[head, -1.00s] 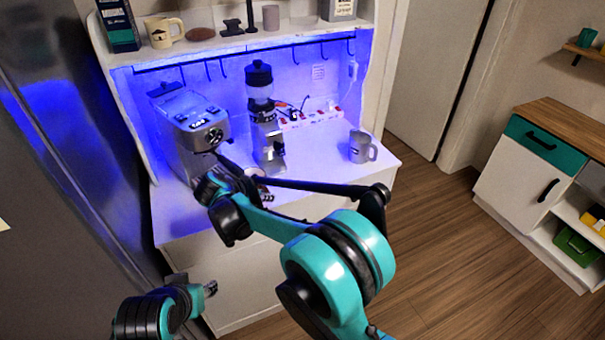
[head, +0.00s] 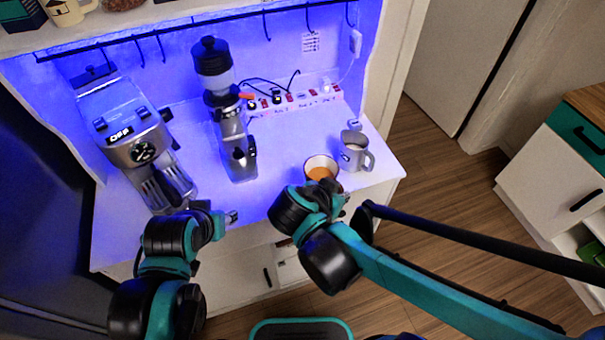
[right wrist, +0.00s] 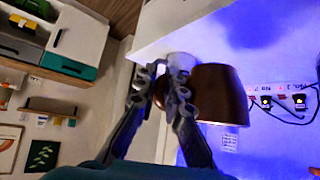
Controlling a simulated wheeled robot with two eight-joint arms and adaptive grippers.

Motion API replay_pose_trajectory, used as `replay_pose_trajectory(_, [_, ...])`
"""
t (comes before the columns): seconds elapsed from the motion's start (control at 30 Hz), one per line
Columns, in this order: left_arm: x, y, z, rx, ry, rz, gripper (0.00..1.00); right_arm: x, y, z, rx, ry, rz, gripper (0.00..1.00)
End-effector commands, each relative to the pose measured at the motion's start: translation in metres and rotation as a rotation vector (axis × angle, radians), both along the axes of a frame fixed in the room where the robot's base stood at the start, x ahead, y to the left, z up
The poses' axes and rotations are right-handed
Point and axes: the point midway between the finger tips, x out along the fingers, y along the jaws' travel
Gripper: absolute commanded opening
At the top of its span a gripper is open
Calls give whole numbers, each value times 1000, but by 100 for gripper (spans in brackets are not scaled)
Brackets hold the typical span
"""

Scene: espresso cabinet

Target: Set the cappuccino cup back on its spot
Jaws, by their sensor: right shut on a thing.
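My right gripper (head: 328,190) is at the cup's near side. In the right wrist view, which is upside down, the cup (right wrist: 222,95) is beside the fingers (right wrist: 163,88), which are shut on its handle. I cannot tell whether its base touches the counter. My left gripper (head: 231,217) is near the counter's front edge; its fingers are too small to read.
An espresso machine (head: 140,145) stands at the counter's left, with a grinder (head: 228,110) at its right. A power strip (head: 295,97) with plugs and cables lies along the back. The counter between grinder and cup is clear.

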Motion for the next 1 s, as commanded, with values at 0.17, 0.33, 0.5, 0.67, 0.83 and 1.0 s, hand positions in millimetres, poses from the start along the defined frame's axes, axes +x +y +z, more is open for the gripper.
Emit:
replay_pose_trajectory(0.17, [0,0,-18,0,0,0,40,23,23,-23,0,-1,2,0])
replay_pose_trajectory(0.33, [0,0,-33,0,0,0,40,50,50,-47,0,-2,1,0])
replay_pose_trajectory(0.5, [0,0,-42,0,0,0,40,71,71,-63,0,-1,1,0])
replay_pose_trajectory(0.67, [0,0,-44,0,0,0,40,79,79,-68,0,-1,1,0])
replay_pose_trajectory(0.83, [0,0,-52,0,0,0,40,80,79,-84,0,0,0,0])
replay_pose_trajectory(1.0, [0,0,-63,0,0,0,40,80,79,-108,0,-1,1,0])
